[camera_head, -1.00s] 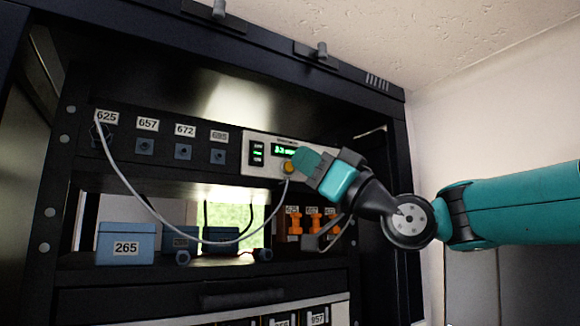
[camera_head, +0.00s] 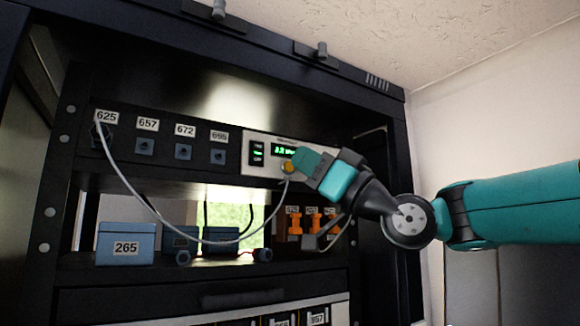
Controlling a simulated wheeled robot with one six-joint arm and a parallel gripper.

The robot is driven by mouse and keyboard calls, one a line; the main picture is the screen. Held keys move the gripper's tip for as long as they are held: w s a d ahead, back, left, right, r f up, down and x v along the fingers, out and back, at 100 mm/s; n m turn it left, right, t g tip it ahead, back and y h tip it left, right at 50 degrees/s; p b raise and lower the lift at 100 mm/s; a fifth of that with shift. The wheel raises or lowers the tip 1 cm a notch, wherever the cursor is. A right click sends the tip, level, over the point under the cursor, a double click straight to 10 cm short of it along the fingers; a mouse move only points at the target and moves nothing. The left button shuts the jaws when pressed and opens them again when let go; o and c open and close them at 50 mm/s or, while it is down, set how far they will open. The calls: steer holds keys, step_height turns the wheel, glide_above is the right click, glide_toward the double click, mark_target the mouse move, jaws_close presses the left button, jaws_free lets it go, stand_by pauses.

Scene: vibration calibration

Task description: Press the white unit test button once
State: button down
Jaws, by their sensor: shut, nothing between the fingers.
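The white unit (camera_head: 256,168) sits in the rack's upper row, right of the numbered sockets. The gripper and arm cover the unit's right part. I cannot see the test button, and I cannot tell whether the fingertips touch the unit.
The pale cable (camera_head: 150,209) loops from socket 625 (camera_head: 106,133) to the connector. A blue box marked 265 (camera_head: 125,244) stands on the shelf below. Orange items (camera_head: 313,223) stand below my gripper. The rack's dark frame (camera_head: 398,190) rises close behind my arm.

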steer(key=shift+w, duration=0.1)
steer(key=shift+w+a, duration=0.2)
steer(key=shift+w, duration=0.05)
steer(key=shift+w+a, duration=0.2)
steer(key=shift+w, duration=0.15)
stand_by(0.6)
stand_by(0.4)
steer(key=shift+s+d+b, duration=0.4)
steer(key=shift+s+b, duration=0.3)
steer(key=shift+b, duration=0.2)
steer(key=s+d+b, duration=0.1)
steer(key=s, duration=0.1)
steer(key=s+d+b, duration=0.1)
steer(key=s+b, duration=0.1)
steer(key=shift+d+b, duration=0.3)
steer(key=shift+d, duration=0.1)
